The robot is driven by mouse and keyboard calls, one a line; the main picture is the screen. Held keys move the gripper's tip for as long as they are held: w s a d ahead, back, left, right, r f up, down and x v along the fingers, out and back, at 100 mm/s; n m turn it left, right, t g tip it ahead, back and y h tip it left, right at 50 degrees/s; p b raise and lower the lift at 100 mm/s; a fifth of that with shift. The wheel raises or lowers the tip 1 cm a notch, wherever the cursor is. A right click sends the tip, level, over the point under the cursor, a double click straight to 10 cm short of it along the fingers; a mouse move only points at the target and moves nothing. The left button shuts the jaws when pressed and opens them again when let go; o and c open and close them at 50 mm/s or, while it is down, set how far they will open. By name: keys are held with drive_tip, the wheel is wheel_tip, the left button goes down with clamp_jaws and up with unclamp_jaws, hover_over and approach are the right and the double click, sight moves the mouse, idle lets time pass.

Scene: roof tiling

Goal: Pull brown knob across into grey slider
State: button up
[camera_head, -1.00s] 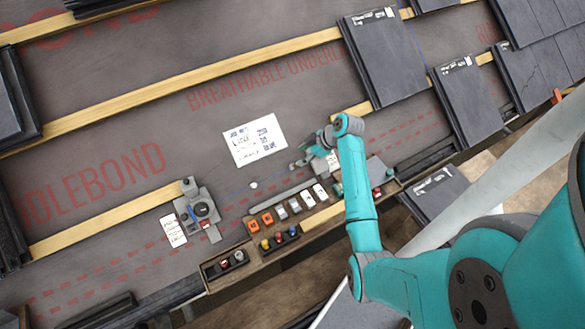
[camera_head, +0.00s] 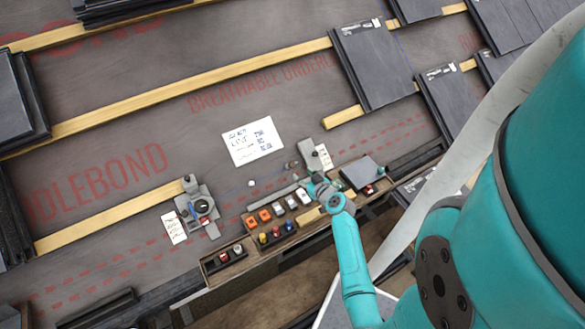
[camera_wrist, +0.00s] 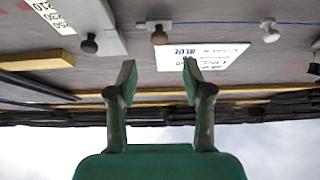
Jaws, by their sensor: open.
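In the wrist view, the brown knob (camera_wrist: 159,35) stands beyond and between my open fingertips. My gripper (camera_wrist: 160,74) is empty and apart from it. To the knob's left, a grey plate (camera_wrist: 110,28) carries a darker knob (camera_wrist: 89,43) and a number strip; it looks like the grey slider. In the head view, the grey slider (camera_head: 306,147) sits right of the white note, with a small brownish knob (camera_head: 290,165) at its left. My gripper (camera_head: 309,183) is just below them, its fingers partly hidden by the wrist.
A tray of small orange, grey and white parts (camera_head: 265,216) lies by my gripper. A dark flat plate (camera_head: 362,172) is at its right. A white note (camera_head: 253,141) lies on the underlay. Another grey fixture (camera_head: 199,208) stands at the left. Wooden battens (camera_head: 190,88) cross the roof.

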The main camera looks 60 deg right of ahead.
sight(293, 165)
drive_tip(key=x, duration=0.8)
clamp_jaws()
